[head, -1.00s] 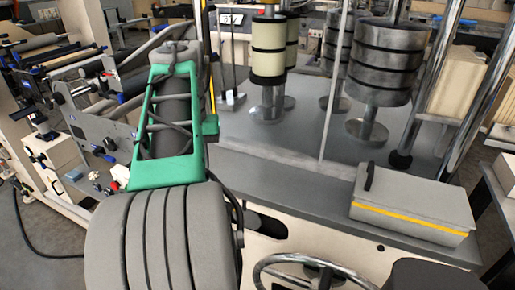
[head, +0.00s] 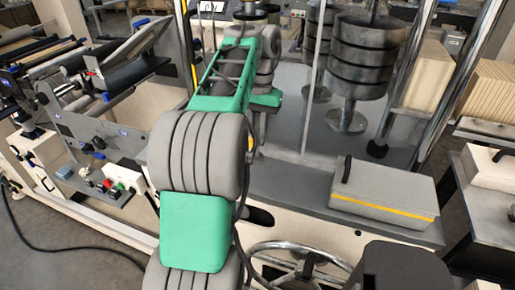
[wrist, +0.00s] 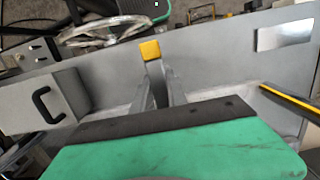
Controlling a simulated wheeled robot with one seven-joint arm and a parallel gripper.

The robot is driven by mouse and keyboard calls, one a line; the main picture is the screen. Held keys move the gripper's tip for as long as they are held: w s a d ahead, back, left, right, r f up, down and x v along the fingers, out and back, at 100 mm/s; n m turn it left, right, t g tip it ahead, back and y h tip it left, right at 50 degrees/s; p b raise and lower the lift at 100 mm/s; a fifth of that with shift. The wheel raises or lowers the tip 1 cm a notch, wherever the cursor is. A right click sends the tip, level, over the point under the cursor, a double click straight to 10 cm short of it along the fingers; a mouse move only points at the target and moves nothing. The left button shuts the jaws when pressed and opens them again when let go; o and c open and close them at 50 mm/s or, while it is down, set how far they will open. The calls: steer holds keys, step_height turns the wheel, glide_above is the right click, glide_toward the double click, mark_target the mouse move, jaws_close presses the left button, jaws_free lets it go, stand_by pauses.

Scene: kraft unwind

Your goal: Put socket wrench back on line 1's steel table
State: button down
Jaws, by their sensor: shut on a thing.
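My gripper (wrist: 160,88) shows in the wrist view beyond its green housing, its grey fingers close together. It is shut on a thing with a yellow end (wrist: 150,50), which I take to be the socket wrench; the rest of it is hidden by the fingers. Below it is the grey steel table (wrist: 220,68), which also shows in the head view (head: 300,178). I cannot tell whether the wrench touches the table. In the head view my arm hides the gripper and wrench.
A grey box with a black handle (head: 383,192) stands on the table's right part; it also shows in the wrist view (wrist: 62,95). A handwheel (head: 295,262) sits at the front. Stacked dark rolls (head: 370,55) stand behind. A yellow-black bar (wrist: 290,98) lies right in the wrist view.

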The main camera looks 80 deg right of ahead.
mark_target(257, 144)
steer(key=shift+d+f, duration=0.4)
steer(key=shift+f, duration=0.05)
steer(key=f+b, duration=0.3)
steer(key=f, duration=0.1)
steer(key=shift+w+d, duration=0.1)
steer(key=shift+d, duration=0.2)
steer(key=shift+r, duration=0.25)
steer(key=shift+f, duration=0.25)
steer(key=c, duration=1.3)
jaws_free()
steer(key=shift+r, duration=0.1)
